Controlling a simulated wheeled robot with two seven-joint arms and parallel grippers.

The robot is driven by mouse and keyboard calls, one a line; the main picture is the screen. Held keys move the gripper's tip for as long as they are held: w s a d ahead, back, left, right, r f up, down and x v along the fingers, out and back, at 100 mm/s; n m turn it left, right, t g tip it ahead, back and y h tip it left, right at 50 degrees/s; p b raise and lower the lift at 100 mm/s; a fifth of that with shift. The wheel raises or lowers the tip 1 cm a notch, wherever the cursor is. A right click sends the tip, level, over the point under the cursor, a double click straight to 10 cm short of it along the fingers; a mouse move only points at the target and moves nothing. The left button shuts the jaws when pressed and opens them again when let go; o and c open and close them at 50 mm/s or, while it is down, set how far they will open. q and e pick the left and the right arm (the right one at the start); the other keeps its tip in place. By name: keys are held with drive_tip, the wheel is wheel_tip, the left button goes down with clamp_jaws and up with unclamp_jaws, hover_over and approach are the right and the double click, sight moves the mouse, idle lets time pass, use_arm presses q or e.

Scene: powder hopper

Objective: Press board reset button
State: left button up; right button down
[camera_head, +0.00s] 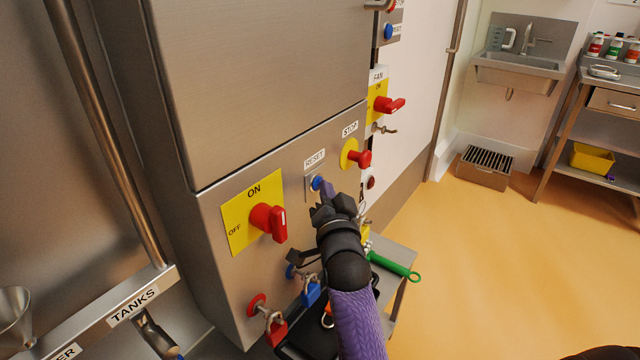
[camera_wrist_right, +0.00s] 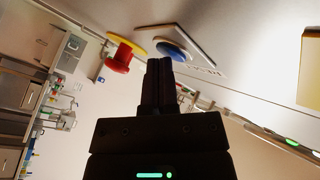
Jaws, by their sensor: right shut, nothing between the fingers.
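The blue reset button (camera_head: 317,183) sits on a small plate under the RESET label (camera_head: 314,159) on the steel control board (camera_head: 300,240). My right gripper (camera_head: 326,190) is shut and empty, its fingertips right at the button in the head view. In the right wrist view the blue button (camera_wrist_right: 172,50) lies just beyond the shut fingertips (camera_wrist_right: 160,62); I cannot tell whether they touch it. The red stop button (camera_head: 360,157) on its yellow disc is to the right, and also shows in the right wrist view (camera_wrist_right: 122,57). My left gripper is not in view.
A red rotary switch (camera_head: 268,221) on a yellow plate is left of my gripper. Red (camera_head: 276,328) and blue (camera_head: 311,291) padlocks hang below. Open orange floor (camera_head: 500,270) is at the right.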

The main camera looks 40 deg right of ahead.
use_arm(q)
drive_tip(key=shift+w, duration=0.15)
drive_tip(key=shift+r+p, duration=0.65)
use_arm(e)
drive_tip(key=shift+s+d, duration=0.2)
drive_tip(key=shift+s, duration=0.6)
use_arm(q)
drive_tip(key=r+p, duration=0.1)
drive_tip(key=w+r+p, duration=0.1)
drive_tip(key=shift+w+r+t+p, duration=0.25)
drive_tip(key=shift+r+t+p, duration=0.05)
drive_tip(key=shift+p, duration=0.1)
use_arm(e)
drive_tip(key=s, duration=0.2)
drive_tip(key=s+d, duration=0.1)
drive_tip(key=s, duration=0.1)
drive_tip(key=shift+s+d, duration=0.2)
drive_tip(key=shift+s, duration=0.15)
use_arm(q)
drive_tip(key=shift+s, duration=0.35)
